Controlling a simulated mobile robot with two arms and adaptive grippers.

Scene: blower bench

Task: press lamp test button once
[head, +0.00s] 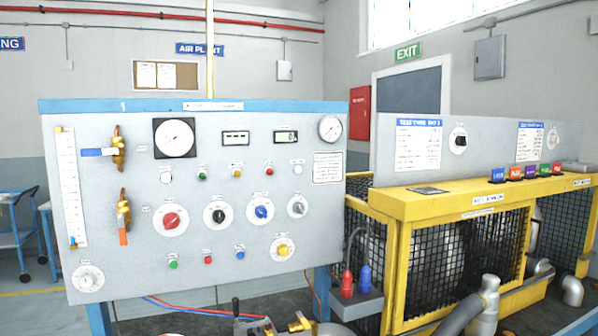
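The grey control panel (110,270) with a blue top edge fills the left and middle of the head view. An upper row holds small round pieces: white (165,176), green (202,175), amber (236,172), red (269,170) and white (298,169). A lower row holds a green button (173,264), a red button (208,260) and a blue button (240,252). Their labels are too small to read, so I cannot tell which is the lamp test button. Neither of my grippers is in view.
Red (170,220), black (218,215), blue (260,212) and yellow (283,249) knobs sit close to the buttons. Two brass valves (123,215) stick out at left. A yellow caged blower frame (405,205) stands at right. Hoses and fittings lie below the panel.

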